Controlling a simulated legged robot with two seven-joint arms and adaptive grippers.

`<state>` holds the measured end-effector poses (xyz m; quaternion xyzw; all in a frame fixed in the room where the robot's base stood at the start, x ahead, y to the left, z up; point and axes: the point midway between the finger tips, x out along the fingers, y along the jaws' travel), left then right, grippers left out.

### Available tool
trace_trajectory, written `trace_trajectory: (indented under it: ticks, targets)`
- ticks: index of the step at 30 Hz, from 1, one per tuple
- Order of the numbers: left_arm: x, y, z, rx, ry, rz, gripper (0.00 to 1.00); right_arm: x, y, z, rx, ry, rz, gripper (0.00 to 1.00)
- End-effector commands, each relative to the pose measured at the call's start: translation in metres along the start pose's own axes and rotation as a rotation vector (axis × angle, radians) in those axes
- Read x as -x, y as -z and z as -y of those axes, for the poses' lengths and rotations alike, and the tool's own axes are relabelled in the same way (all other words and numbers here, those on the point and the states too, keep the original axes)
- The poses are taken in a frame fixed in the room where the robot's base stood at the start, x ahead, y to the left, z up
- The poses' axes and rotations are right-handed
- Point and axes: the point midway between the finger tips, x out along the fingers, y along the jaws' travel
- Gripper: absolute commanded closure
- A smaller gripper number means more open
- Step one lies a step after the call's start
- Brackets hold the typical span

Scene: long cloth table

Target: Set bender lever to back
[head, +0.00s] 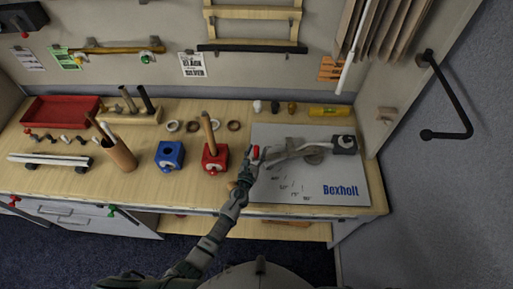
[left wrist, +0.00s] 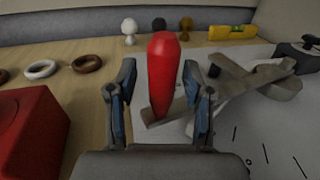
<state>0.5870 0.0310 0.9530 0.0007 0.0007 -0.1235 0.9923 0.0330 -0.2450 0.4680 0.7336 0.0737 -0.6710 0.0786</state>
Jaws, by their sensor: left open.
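In the left wrist view the red handle (left wrist: 164,75) stands between the two fingers of my left gripper (left wrist: 160,105), with a visible gap on both sides. The gripper is open around the handle. In the head view my left gripper (head: 247,165) is at the left edge of the board and partly covers the handle. My right gripper is not in view.
A red block (head: 216,158) with a wooden peg stands just left of my gripper, with a blue block (head: 169,154) beyond it. Small knobs (head: 275,107) and a yellow level (head: 329,111) lie behind the board. A black wall handle (head: 447,95) is at the right.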

Motion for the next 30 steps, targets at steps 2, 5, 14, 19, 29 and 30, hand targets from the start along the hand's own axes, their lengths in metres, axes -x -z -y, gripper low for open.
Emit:
trace_trajectory:
  ticks: [2, 5, 14, 19, 29, 30]
  targets:
    - [0.0, -0.004, 0.0, 0.003, -0.002, 0.002, 0.49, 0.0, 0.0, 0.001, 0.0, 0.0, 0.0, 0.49]
    - [0.0, -0.011, -0.001, 0.004, -0.003, 0.001, 0.49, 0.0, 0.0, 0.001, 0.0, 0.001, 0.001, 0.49]
    - [-0.001, -0.052, -0.001, -0.008, 0.004, 0.002, 0.49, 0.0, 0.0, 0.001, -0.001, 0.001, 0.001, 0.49]
    - [-0.002, -0.083, -0.001, -0.003, 0.001, 0.003, 0.49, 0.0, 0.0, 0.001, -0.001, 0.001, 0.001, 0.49]
    - [-0.001, -0.097, 0.0, 0.0, 0.0, -0.002, 0.49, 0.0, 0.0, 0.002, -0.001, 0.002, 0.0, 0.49]
    - [-0.001, -0.097, 0.0, 0.0, 0.0, -0.002, 0.49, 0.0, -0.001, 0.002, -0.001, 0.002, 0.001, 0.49]
